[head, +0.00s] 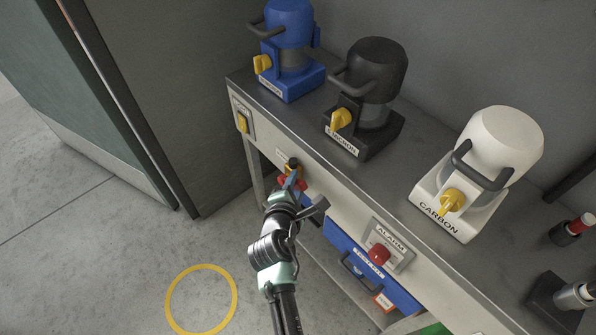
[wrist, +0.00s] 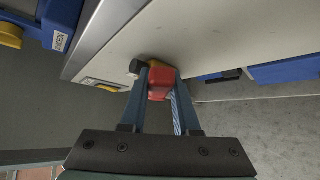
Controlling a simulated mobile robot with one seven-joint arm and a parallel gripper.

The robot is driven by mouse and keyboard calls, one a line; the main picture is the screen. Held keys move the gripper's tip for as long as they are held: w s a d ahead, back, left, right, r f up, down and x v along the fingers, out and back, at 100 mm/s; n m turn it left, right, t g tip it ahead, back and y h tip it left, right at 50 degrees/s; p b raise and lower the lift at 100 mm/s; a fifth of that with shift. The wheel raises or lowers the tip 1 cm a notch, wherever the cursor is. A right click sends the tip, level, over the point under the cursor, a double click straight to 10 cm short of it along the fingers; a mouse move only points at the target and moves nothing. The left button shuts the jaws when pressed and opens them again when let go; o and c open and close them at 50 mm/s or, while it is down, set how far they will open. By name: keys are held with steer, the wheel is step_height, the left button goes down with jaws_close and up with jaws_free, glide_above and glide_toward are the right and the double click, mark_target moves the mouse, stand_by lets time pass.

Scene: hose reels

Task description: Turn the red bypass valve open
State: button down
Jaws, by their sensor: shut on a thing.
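The red bypass valve handle (wrist: 161,82) shows in the wrist view as a red block between my fingers. A yellow body and a black round end sit behind it, against the pale front panel of the bench. In the head view, bits of the red handle (head: 302,184) show beside my fingertips, under the yellow and black parts. My gripper (head: 292,181) is at the panel, shut on the red handle; it also shows in the wrist view (wrist: 160,88). My fingers hide part of the handle, and its exact angle is hard to tell.
On the bench top (head: 290,117) stand a blue unit (head: 290,78), a black unit (head: 375,75) and a white CARBON unit (head: 500,140), each with a yellow knob. A red ALARM button (head: 379,253) and a blue case (head: 362,270) are right of my gripper. Open floor lies left.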

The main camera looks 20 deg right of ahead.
steer(key=r+g+p, duration=0.1)
steer(key=p, duration=0.1)
steer(key=w+r+n+p, duration=0.1)
steer(key=p, duration=0.1)
steer(key=shift+a+g, duration=0.2)
steer(key=shift+g, duration=0.2)
steer(key=shift+w+a+r+n+g+p, duration=0.15)
steer(key=shift+w+n+g+p, duration=0.35)
steer(key=shift+g+p, duration=0.3)
steer(key=shift+w+a+n+g+h, duration=0.25)
steer(key=shift+w+n+g+h, duration=0.15)
steer(key=shift+w+n+g, duration=0.35)
steer(key=shift+w+a+n+g+h+b, duration=0.2)
steer(key=shift+w+n+g+b, duration=0.1)
steer(key=shift+g+b, duration=0.4)
steer(key=shift+w+a+n+g+h+b, duration=0.1)
steer(key=shift+w+n+g+h+b, duration=0.15)
steer(key=shift+g+b, duration=0.4)
steer(key=c, duration=0.6)
jaws_free()
steer(key=shift+w, duration=0.1)
steer(key=shift+c, duration=0.2)
steer(key=shift+r, duration=0.1)
